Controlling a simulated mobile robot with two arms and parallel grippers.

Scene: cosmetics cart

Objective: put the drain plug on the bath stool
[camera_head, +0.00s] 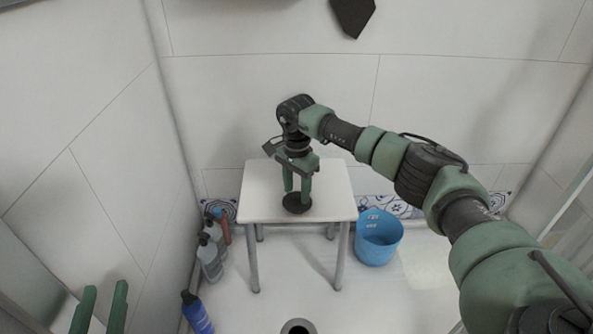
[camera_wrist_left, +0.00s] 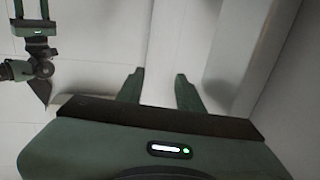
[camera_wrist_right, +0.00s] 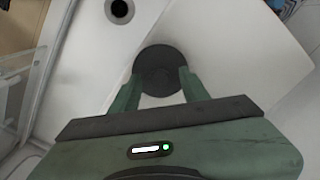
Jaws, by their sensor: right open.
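The drain plug (camera_head: 297,204), a dark round disc, lies on the white top of the bath stool (camera_head: 262,190), near its front edge. My right gripper (camera_head: 297,194) points down right over the plug, open, with its fingertips at the disc. In the right wrist view the plug (camera_wrist_right: 160,62) shows at and beyond the two fingertips, with the white stool top (camera_wrist_right: 235,60) around it. I cannot tell whether the fingers touch it. My left gripper (camera_head: 98,300) is open and empty at the lower left, away from the stool.
Several bottles (camera_head: 209,257) stand on the floor left of the stool, with a blue bottle (camera_head: 196,313) nearer. A blue bucket (camera_head: 378,240) stands right of the stool. A round drain hole (camera_head: 298,328) is in the floor in front. Tiled walls enclose the left and back.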

